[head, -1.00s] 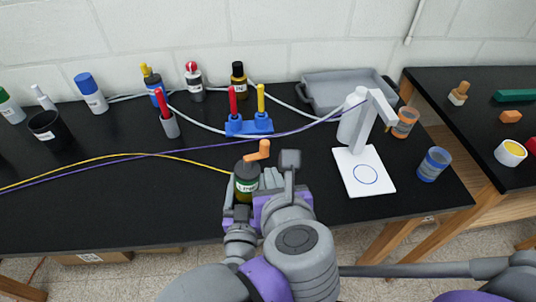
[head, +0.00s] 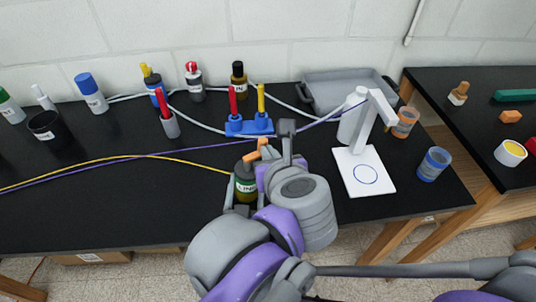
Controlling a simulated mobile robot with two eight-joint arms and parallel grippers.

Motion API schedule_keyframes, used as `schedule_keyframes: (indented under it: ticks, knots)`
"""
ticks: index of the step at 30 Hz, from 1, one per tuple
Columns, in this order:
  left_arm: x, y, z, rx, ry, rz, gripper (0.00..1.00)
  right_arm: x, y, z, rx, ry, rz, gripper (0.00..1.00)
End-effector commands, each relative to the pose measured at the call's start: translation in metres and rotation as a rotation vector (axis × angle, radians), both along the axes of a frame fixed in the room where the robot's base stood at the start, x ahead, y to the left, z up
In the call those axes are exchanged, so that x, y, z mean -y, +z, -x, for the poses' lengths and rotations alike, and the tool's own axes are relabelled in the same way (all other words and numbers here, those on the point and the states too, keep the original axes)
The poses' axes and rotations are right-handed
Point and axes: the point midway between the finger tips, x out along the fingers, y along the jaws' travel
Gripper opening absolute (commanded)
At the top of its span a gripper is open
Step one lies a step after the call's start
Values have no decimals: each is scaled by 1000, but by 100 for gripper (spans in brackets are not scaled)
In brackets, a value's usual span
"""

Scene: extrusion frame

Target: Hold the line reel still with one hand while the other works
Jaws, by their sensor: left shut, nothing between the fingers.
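A dark green cylinder (head: 245,186) with a white label and an orange crank handle (head: 252,157) stands near the table's front edge. It looks like the line reel, and the yellow line (head: 180,158) runs to it from the left. My left gripper (head: 258,186) is shut with nothing held, close against the right and front side of the cylinder. My own wrist hides most of the fingers, so I cannot tell whether they touch it. My right gripper is out of view; only my right arm shows at the lower right.
Behind the reel stands a blue holder (head: 249,126) with a red and a yellow post. A white stand (head: 364,172), a grey tray (head: 345,84) and orange and blue spools (head: 434,164) are to the right. Bottles line the back; the left front of the table is clear.

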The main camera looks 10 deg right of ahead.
Motion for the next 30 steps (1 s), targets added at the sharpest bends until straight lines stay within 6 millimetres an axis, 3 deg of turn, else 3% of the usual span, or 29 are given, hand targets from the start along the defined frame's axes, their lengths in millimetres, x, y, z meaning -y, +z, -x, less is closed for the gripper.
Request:
schedule_keyframes:
  ticks: [14, 30]
  knots:
    - [3, 0, -7, 4, 31, 0, 0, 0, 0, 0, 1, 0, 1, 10]
    - [-8, 2, 6, 4, 31, -1, 0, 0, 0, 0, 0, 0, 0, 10]
